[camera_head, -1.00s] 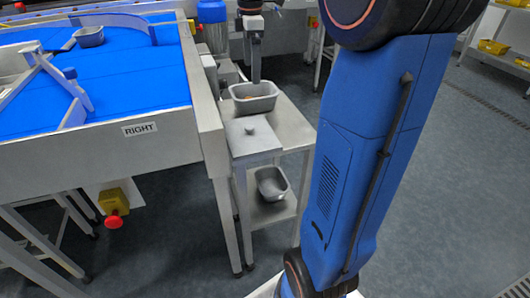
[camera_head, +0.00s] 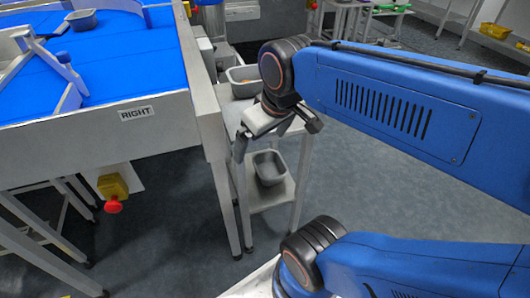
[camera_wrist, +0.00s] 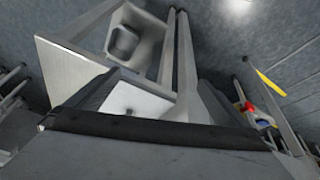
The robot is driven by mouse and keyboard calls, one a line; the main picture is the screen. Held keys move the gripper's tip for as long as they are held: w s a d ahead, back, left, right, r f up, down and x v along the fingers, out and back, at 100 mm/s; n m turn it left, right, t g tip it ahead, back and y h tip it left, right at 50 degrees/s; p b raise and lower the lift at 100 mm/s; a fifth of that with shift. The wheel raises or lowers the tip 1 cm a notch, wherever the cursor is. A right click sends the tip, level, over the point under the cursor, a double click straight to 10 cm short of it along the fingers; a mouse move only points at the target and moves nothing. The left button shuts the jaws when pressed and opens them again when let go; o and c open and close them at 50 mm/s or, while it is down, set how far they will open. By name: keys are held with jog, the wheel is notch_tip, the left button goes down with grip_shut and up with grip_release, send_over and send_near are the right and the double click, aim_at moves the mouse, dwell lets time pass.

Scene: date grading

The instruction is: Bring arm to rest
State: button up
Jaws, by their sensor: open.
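My gripper (camera_head: 277,137) is in front of the small metal stand (camera_head: 240,110) in the head view, with its jaws apart and nothing visible between them. My blue arm is folded, its links reaching to the right edge of the picture. In the wrist view the dark fingers of my gripper (camera_wrist: 150,105) are spread at the bottom, with the stand beyond them. A grey tray (camera_head: 238,89) stands on top of the stand, partly hidden by my wrist. A bit of something orange-brown shows in it.
A grey bin (camera_head: 270,168) sits on the stand's lower shelf. A red stop button (camera_head: 113,206) hangs below.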

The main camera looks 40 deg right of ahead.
jog(key=shift+s+a+f+m, duration=0.25)
jog(key=shift+s+f+m, duration=0.35)
jog(key=shift+s+f, duration=0.55)
